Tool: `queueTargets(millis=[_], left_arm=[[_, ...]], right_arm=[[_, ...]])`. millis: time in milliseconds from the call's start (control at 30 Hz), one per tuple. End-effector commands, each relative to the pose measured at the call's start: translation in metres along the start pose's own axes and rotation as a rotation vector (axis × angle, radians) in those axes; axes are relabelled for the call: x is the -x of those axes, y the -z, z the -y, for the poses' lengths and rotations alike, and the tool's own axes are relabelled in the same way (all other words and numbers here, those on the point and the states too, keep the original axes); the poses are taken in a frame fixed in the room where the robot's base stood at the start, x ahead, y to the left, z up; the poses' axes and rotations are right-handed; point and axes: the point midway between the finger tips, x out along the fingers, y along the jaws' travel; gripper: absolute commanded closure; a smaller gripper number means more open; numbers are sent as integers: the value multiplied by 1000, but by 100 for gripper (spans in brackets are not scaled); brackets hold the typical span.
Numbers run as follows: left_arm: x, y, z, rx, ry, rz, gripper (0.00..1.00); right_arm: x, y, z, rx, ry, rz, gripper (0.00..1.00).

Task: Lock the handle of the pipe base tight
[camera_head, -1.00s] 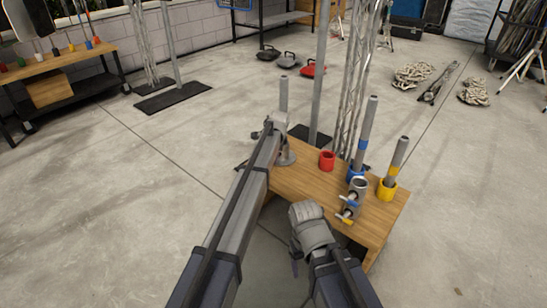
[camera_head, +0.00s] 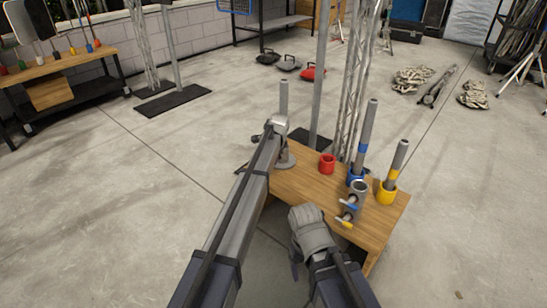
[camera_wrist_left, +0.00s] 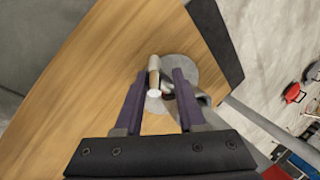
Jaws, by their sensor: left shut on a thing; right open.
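The pipe base is a round grey plate (camera_head: 287,161) at the left end of the wooden table, with a grey pipe (camera_head: 284,95) upright above it. My left gripper (camera_wrist_left: 160,95) reaches over it, and my own arm partly hides the base in the head view. In the left wrist view, its two purple fingers are on either side of a small metal handle (camera_wrist_left: 154,76) with a pale round end, above the plate (camera_wrist_left: 205,75). The gripper is shut on this handle. My right gripper (camera_head: 300,262) is open, low in front of the table, its fingertips mostly hidden.
On the wooden table (camera_head: 300,186) stand a red cup (camera_head: 327,164), a blue holder with a pole (camera_head: 366,135), a yellow holder with a pole (camera_head: 388,190) and a grey clamp fitting (camera_head: 355,196). A lattice truss (camera_head: 355,90) rises just behind.

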Motion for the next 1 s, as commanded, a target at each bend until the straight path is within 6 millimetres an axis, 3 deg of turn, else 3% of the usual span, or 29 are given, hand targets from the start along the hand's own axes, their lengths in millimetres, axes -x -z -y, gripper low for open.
queueTargets(millis=[267,1000], left_arm=[[-3,2,-7,-29,84,58,100],[-5,7,-14,-132,451,314,100]], right_arm=[[-14,1,1,0,0,-1,24],[-78,4,8,0,0,-2,24]])
